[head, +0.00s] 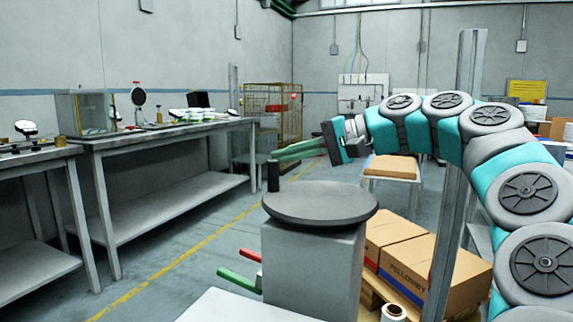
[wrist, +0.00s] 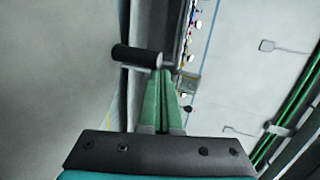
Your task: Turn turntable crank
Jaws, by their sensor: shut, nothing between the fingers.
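The round dark turntable (head: 320,203) lies flat on a grey pedestal (head: 312,262) in the head view. A black cylindrical crank grip (head: 273,176) stands upright at its far left rim. In the wrist view the grip (wrist: 134,56) lies across, left of the fingertips, with a short pale metal piece at its right end. My gripper (head: 280,155) has green fingers pressed together and pointing left, just above the grip in the head view. The fingers (wrist: 163,76) also show shut in the wrist view. Whether they touch the crank I cannot tell. The crank's arm is hidden in the head view.
A red handle (head: 250,255) and a green handle (head: 239,281) stick out left of the pedestal. Cardboard boxes (head: 425,268) sit on a pallet at right, beside a grey post (head: 459,170). A workbench (head: 165,135) stands at left. The floor between is clear.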

